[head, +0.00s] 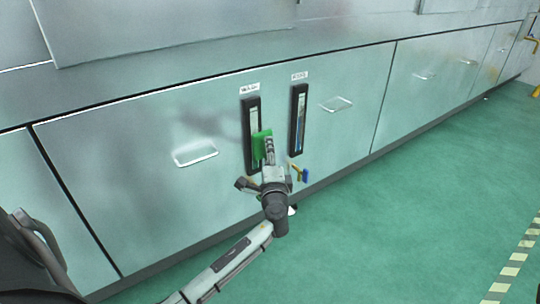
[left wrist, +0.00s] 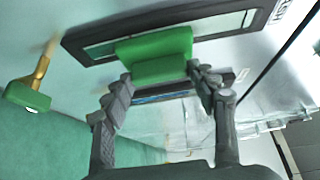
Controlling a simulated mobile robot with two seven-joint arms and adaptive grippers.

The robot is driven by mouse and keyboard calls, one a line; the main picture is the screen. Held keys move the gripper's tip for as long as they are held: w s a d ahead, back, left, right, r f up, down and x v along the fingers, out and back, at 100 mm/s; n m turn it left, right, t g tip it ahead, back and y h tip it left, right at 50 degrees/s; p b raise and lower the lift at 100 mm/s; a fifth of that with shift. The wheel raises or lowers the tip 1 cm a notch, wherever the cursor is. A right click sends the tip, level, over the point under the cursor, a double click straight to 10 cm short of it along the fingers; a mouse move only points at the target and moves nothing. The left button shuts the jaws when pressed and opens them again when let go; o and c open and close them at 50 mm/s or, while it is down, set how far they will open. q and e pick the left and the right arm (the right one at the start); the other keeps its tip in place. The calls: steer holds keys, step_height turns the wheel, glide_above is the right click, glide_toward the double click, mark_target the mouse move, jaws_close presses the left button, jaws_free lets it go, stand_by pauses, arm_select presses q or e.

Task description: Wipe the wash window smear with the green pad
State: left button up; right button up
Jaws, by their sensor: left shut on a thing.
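The wash window (head: 253,112) is a tall, narrow, black-framed sight glass on the metal cabinet front, under a small label. The green pad (head: 260,145) covers part of its middle. My left gripper (head: 269,150) is shut on the pad. In the left wrist view the pad (left wrist: 155,52) sits between the fingertips of my gripper (left wrist: 163,78), in front of the framed wash window (left wrist: 215,27). I cannot tell whether the pad touches the glass. No smear can be made out; the pad hides part of the glass. My right gripper is not in view.
A second black-framed window (head: 298,120) with blue in it stands to the right. A brass valve with a blue handle (head: 305,176) sits low near my gripper. A green-handled valve (left wrist: 28,95) shows in the left wrist view. Drawer handles (head: 195,156) line the cabinet. The green floor (head: 400,220) is clear.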

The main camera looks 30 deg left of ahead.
arm_select(q)
steer(key=shift+s+a+p, duration=0.2)
steer(key=shift+s+a, duration=0.2)
steer(key=shift+s, duration=0.5)
steer(key=shift+s+a+p, duration=0.15)
steer(key=shift+s+a, duration=0.25)
steer(key=shift+s, duration=0.45)
steer(key=shift+r+p, duration=1.3)
steer(key=shift+r, duration=0.35)
steer(key=shift+w+d+f+b, duration=0.1)
steer(key=shift+w+d+b, duration=0.25)
steer(key=shift+w, duration=0.15)
steer(key=shift+w+d+b, duration=0.2)
steer(key=shift+w+d, duration=0.05)
steer(key=shift+w, duration=0.45)
steer(key=shift+w+d+b, duration=0.2)
steer(key=shift+w+d, duration=0.05)
steer(key=shift+w, duration=0.4)
steer(key=s+d, duration=0.2)
steer(key=d, duration=0.3)
steer(key=shift+s+d, duration=0.15)
steer(key=shift+d, duration=0.15)
steer(key=d, duration=0.1)
steer(key=s+d, duration=0.1)
steer(key=shift+s+d, duration=0.1)
steer(key=shift+d, duration=0.3)
